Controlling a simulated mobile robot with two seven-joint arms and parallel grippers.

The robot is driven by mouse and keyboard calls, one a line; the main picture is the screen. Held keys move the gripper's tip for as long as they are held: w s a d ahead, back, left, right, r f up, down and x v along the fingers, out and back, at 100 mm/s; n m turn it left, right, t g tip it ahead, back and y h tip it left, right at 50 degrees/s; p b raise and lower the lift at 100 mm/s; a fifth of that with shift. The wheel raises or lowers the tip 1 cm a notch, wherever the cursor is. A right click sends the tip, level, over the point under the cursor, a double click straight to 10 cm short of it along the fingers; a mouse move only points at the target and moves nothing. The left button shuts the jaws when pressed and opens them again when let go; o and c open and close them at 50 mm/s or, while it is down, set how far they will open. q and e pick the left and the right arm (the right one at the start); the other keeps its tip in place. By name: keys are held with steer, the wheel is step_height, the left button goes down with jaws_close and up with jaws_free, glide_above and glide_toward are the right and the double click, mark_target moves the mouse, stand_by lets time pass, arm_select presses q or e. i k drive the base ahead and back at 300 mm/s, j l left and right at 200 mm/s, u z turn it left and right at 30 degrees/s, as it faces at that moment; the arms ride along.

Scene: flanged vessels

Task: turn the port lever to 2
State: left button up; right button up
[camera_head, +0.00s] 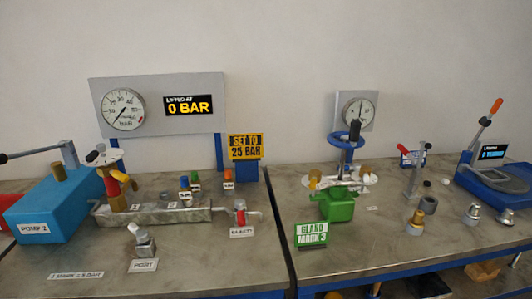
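A small metal block valve (144,247) stands at the front of the left bench, just behind a white label reading PORT (143,265). A short pale lever or knob (134,229) on top of it tilts up and to the left. Its exact setting is too small to read. Behind it lies a long grey metal manifold (160,217) with small white tags on top, whose marks I cannot read surely. Neither of my grippers is in view.
A blue pump (45,212) with a long handle stands at left. A red-and-yellow fitting (116,187) rises at the manifold's left end. A gauge panel (158,105) reads 0 BAR. A green vessel (338,205) stands on the right bench. The left bench's front is mostly clear.

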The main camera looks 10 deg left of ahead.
mark_target(142, 236)
steer(key=u, duration=1.3)
steer(key=i+l+z, duration=0.3)
steer(key=j, duration=0.1)
